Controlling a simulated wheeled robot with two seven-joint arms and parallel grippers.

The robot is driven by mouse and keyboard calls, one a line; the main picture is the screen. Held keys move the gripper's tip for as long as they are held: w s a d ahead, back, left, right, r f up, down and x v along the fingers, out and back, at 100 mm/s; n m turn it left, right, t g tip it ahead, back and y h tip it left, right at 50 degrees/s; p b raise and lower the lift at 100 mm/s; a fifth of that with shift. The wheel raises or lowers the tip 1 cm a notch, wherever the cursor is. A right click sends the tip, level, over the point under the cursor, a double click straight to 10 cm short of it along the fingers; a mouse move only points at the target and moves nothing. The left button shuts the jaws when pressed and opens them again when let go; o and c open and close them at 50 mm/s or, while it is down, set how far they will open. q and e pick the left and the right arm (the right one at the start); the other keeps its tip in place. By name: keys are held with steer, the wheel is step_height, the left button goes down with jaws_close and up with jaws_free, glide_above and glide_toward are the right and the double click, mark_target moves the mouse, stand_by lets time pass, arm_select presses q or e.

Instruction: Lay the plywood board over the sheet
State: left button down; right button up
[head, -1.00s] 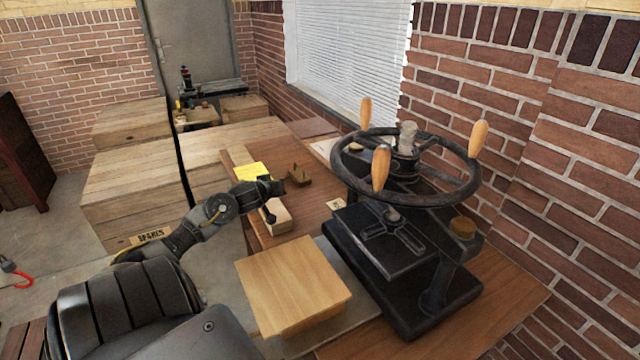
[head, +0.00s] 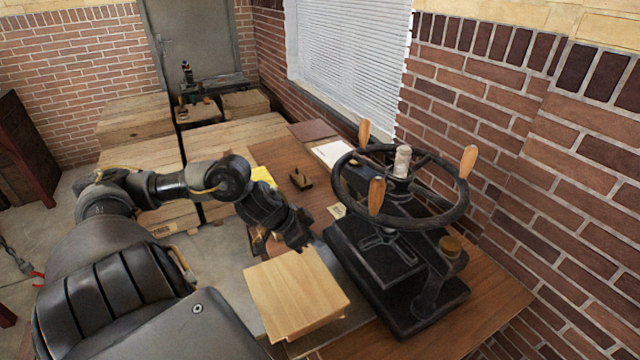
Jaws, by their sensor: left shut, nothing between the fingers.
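The plywood board (head: 297,297) is a pale, nearly square slab in the head view, lying at the front of the bench, left of the black press. What lies under it is mostly covered, and I cannot make out the sheet. My left gripper (head: 301,246) points down just above the board's far edge. It is shut and empty, and I cannot tell whether it touches the board. The black hand press (head: 395,290) has a large handwheel (head: 345,185) with wooden handles. My right gripper does not show.
White paper (head: 332,153) lies behind the handwheel. Wooden crates (head: 232,140) stand at the back left. A brick wall (head: 520,150) bounds the right.

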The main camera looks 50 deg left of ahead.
mark_target(322, 262)
arm_select(q)
steer(key=x, duration=0.9)
steer(key=shift+w+f+p, duration=0.1)
steer(key=shift+p, duration=0.2)
steer(key=shift+f, duration=0.25)
steer(key=shift+s+a+p, duration=0.2)
steer(key=shift+s+a, duration=0.05)
steer(key=shift+s, duration=0.3)
steer(key=shift+s+a+p, duration=0.2)
steer(key=shift+s+a, duration=0.05)
steer(key=shift+s, duration=0.35)
steer(key=shift+s+a, duration=0.25)
steer(key=shift+s, duration=0.35)
steer(key=shift+r, duration=0.1)
